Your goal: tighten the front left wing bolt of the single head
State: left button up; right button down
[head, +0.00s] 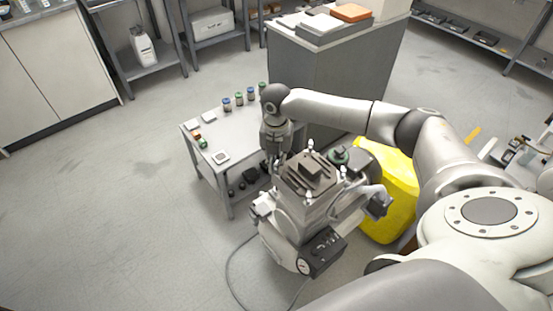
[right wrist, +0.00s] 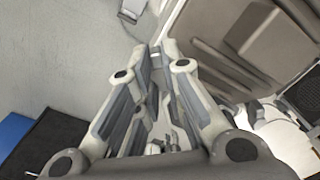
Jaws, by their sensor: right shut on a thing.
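The single head (head: 306,172) is a dark, ribbed block on top of a pale grey compressor (head: 287,218). Small pale wing bolts stand at its corners: one at the far side (head: 310,144), one at the right (head: 343,171) and one at the near side (head: 309,197). My right gripper (head: 277,160) points down at the head's left corner, shut on the wing bolt there. Its fingers hide most of that bolt. In the right wrist view the fingertips (right wrist: 155,52) are close together beside the head's brown-grey top (right wrist: 235,50). My left gripper does not show.
A small grey table (head: 237,130) with bottles and small boxes stands behind the compressor. A yellow container (head: 400,190) is close on the right, under my right arm. A grey cabinet (head: 325,80) stands behind. The floor at the left is clear apart from a cable (head: 230,265).

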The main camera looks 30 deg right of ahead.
jog(key=m+p, duration=0.2)
jog(key=p, duration=0.1)
jog(key=m+p, duration=0.5)
jog(key=p, duration=0.1)
jog(key=shift+r+m, duration=0.25)
jog(key=shift+m, duration=0.15)
jog(key=m+p, duration=0.4)
jog(key=m, duration=0.1)
jog(key=shift+f+m+p, duration=0.15)
jog(key=shift+m+p, duration=0.95)
jog(key=shift+m, duration=1)
jog(key=shift+d, duration=0.1)
jog(key=c, duration=1.8)
grip_release()
notch_tip(320, 180, up, 12)
